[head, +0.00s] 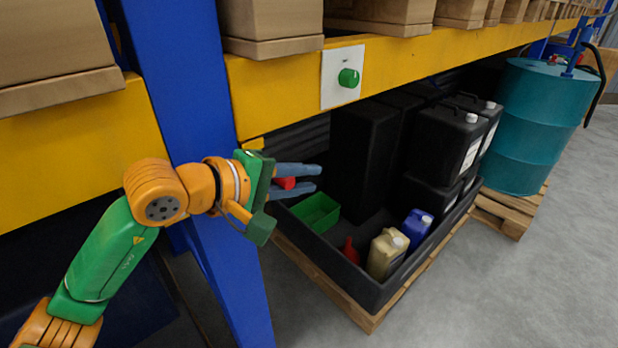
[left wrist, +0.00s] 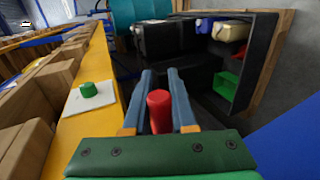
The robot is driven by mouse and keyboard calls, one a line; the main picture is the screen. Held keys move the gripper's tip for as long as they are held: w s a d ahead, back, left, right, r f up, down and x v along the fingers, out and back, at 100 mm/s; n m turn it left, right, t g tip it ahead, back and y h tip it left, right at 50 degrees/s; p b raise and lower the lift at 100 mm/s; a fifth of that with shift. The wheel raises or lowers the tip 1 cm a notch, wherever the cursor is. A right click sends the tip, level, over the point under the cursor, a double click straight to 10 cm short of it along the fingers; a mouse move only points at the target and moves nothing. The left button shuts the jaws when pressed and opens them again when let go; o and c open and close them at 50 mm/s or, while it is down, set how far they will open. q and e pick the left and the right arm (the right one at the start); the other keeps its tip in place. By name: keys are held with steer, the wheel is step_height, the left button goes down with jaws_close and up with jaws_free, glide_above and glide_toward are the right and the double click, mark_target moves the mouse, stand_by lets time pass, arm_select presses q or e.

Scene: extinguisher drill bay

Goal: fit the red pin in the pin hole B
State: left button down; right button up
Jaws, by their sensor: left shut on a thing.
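My left gripper (head: 316,178) is shut on the red pin (head: 286,183), which sits between its blue-grey fingers. In the left wrist view the red pin (left wrist: 160,108) shows between the two fingers, its rounded end facing up in the picture. The gripper is in the air in front of the rack, below and left of a white plate (head: 331,80) with a green knob (head: 348,78) on the yellow beam. The plate also shows at the left in the left wrist view (left wrist: 75,106). I cannot make out pin hole B in either view. My right gripper is not in view.
A blue upright (head: 187,85) stands close behind my left arm. The yellow beam (head: 420,62) carries cardboard boxes (head: 270,25). Below is a black tray (head: 372,295) with a green bin (head: 317,212), a red funnel-like item and several canisters. A teal drum (head: 540,120) stands right; grey floor is clear.

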arm_select(q)
steer(key=shift+s, duration=0.2)
steer(key=shift+w, duration=0.1)
steer(key=shift+b, duration=0.6)
stand_by(0.5)
steer(key=shift+w+a+r+p, duration=0.1)
steer(key=shift+w+a+p, duration=0.1)
steer(key=shift+w+a, duration=0.65)
steer(key=shift+w+a+r+p, duration=0.1)
steer(key=shift+w+a+p, duration=0.1)
steer(key=shift+w+a, duration=0.6)
stand_by(2.5)
steer(key=c, duration=0.7)
jaws_free()
steer(key=shift+w+d+f, duration=0.1)
steer(key=shift+w+d, duration=0.1)
steer(key=shift+w, duration=0.05)
steer(key=shift+o, duration=0.2)
steer(key=b+v, duration=0.1)
steer(key=v, duration=0.4)
steer(key=shift+r, duration=0.25)
steer(key=shift+r, duration=0.1)
